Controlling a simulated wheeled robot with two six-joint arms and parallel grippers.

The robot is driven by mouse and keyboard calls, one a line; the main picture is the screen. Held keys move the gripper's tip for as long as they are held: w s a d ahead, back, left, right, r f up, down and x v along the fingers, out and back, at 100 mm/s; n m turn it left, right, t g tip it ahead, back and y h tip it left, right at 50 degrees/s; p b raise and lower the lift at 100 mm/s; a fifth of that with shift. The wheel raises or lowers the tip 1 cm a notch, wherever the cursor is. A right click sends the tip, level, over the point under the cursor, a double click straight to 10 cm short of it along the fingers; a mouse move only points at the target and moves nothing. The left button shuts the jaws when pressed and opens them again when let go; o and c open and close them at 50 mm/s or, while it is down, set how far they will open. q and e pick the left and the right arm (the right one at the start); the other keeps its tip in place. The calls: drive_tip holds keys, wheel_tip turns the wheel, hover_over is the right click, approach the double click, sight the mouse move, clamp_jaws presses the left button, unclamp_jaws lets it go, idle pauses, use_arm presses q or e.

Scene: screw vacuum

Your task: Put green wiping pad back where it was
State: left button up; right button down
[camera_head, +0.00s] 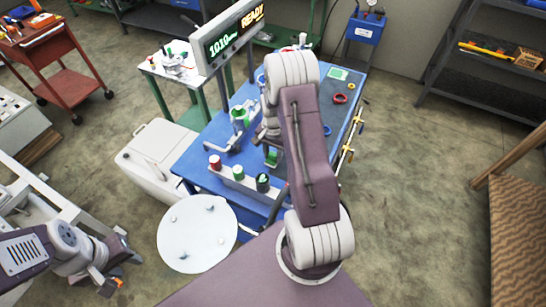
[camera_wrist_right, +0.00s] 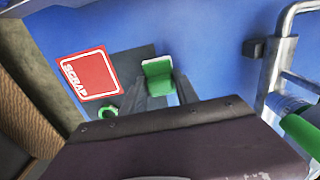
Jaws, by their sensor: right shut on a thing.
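The green wiping pad (camera_wrist_right: 158,82), a small green block with a pale upper edge, is between the fingertips of my right gripper (camera_wrist_right: 164,92) in the right wrist view. The gripper is shut on it, over the blue tabletop (camera_wrist_right: 215,35). In the head view, a green piece (camera_head: 272,157) shows beside my right arm, which hides most of the gripper. I cannot tell whether the pad touches the table. My left gripper (camera_head: 112,284) is at the lower left, away from the table; its jaw opening is unclear.
A red SCRAP square (camera_wrist_right: 87,75) and a green ring (camera_wrist_right: 108,112) lie near the pad. Metal tubing (camera_wrist_right: 275,65) stands at right. Buttons on a box (camera_head: 238,180) line the table's near edge. A display (camera_head: 235,37) rises behind. A round white plate (camera_head: 197,240) is in front.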

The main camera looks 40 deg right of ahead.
sight(273, 154)
drive_tip(key=shift+w+d+f, duration=0.1)
drive_tip(key=shift+f, duration=0.8)
drive_tip(key=shift+f, duration=0.1)
drive_tip(key=c, duration=0.9)
unclamp_jaws()
wheel_tip(273, 154, up, 12)
drive_tip(key=shift+r+b, duration=0.15)
drive_tip(key=shift+b, duration=0.2)
drive_tip(key=s+a+n, duration=0.4)
drive_tip(key=a, duration=0.1)
drive_tip(key=s+a+r+n, duration=0.1)
drive_tip(key=s+a+n, duration=0.3)
drive_tip(key=a, duration=0.2)
drive_tip(key=s+a+n+t, duration=0.1)
drive_tip(key=s+a+n, duration=0.3)
drive_tip(key=a, duration=0.2)
drive_tip(key=shift+s+r, duration=0.35)
drive_tip(key=shift+r, duration=0.05)
